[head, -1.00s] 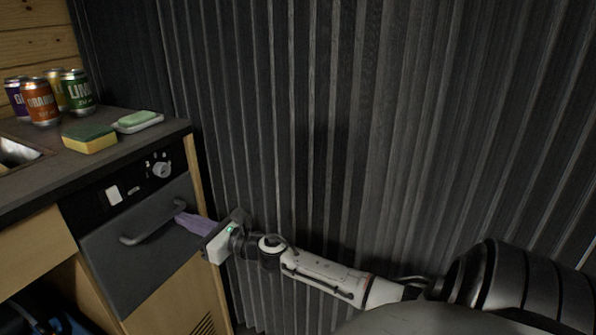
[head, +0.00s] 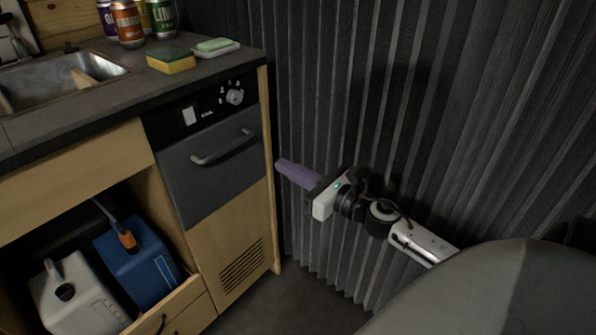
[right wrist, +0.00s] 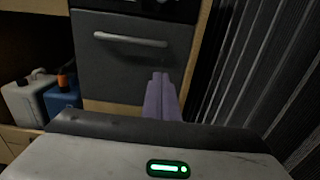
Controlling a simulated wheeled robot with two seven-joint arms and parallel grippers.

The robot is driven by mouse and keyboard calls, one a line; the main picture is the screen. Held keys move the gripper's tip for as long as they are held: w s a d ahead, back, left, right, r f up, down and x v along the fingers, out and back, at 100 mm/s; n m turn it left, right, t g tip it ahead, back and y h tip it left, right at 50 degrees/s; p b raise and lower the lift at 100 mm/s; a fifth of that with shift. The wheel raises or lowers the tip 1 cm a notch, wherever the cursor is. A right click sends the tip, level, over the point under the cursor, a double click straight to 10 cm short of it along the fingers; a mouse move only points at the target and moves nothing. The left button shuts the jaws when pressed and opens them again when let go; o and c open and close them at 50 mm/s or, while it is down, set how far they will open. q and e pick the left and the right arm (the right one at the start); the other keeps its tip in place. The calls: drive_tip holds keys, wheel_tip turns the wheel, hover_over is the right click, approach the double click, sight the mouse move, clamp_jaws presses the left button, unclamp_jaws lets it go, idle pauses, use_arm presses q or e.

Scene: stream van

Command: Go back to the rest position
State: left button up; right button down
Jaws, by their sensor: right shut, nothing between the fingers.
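My right gripper (head: 279,163) has purple fingers, closed together with nothing between them. In the head view it points left, beside the right edge of the wooden cabinet and in front of the dark corrugated wall. In the right wrist view the shut fingers (right wrist: 161,78) show in front of the dark grey appliance door (right wrist: 115,60). The fingers are apart from the door's handle (head: 222,147). My left gripper is not in any frame.
The counter (head: 60,110) holds a sink (head: 60,80), a sponge (head: 171,60), a soap dish (head: 217,49) and several cans. A white canister (head: 75,300) and a blue canister (head: 140,262) stand in the open cupboard below. The corrugated wall (head: 400,120) is close behind my right arm.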

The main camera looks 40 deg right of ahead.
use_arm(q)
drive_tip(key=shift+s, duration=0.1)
use_arm(e)
drive_tip(key=shift+s+d, duration=0.15)
drive_tip(key=shift+s, duration=0.9)
